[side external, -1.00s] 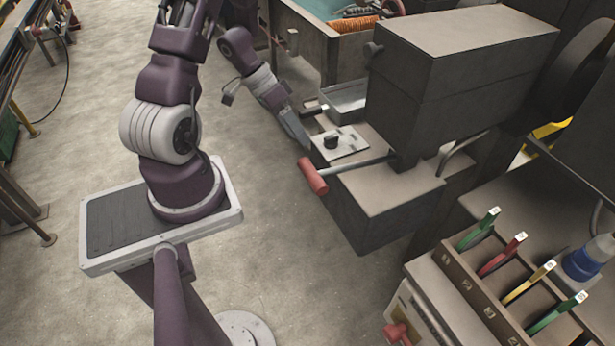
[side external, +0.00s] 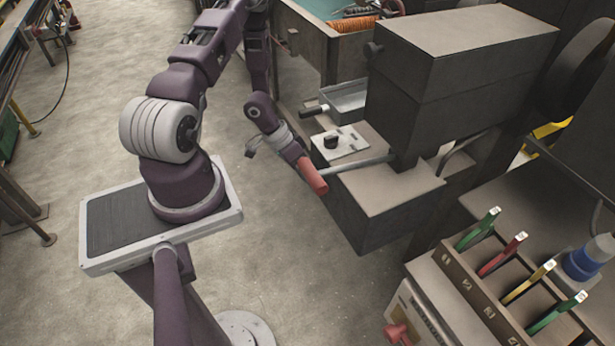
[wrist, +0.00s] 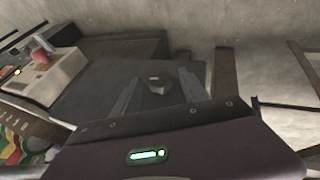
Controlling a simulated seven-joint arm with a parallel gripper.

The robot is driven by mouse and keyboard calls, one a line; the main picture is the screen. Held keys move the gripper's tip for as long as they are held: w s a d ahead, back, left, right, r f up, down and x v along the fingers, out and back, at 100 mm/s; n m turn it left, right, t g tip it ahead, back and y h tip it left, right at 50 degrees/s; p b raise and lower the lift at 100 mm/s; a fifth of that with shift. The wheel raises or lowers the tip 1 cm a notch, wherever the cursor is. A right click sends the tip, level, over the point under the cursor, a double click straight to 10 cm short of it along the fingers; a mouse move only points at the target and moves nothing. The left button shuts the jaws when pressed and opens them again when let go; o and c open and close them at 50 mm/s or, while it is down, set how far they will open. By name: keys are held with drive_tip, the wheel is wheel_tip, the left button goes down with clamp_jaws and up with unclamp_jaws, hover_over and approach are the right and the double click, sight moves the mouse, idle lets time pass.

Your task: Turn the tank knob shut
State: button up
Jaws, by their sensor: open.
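The dark grey tank box (side external: 460,65) stands on the machine base (side external: 380,190), with a dark knob (side external: 373,48) on its left side. A second black knob (side external: 331,142) sits on a pale plate (side external: 350,150) on the base. In the wrist view, a small dark knob (wrist: 157,85) stands out from a dark flat face between my open fingers. I cannot tell which knob this is. My gripper (wrist: 158,95) is open and empty. In the side view it (side external: 293,152) is just behind the red-handled lever (side external: 313,177), its fingertips largely hidden.
A rack (side external: 470,300) of colour-handled tools and a beige box with a red knob (side external: 397,333) stand at lower right. A small metal tray (side external: 343,103) lies beside the tank. The floor (side external: 290,250) left of the base is clear.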

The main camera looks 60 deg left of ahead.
clamp_jaws()
drive_tip(key=shift+d+r+y, duration=0.1)
drive_tip(key=shift+d+y, duration=0.1)
drive_tip(key=shift+y, duration=0.5)
unclamp_jaws()
drive_tip(key=shift+a, duration=0.1)
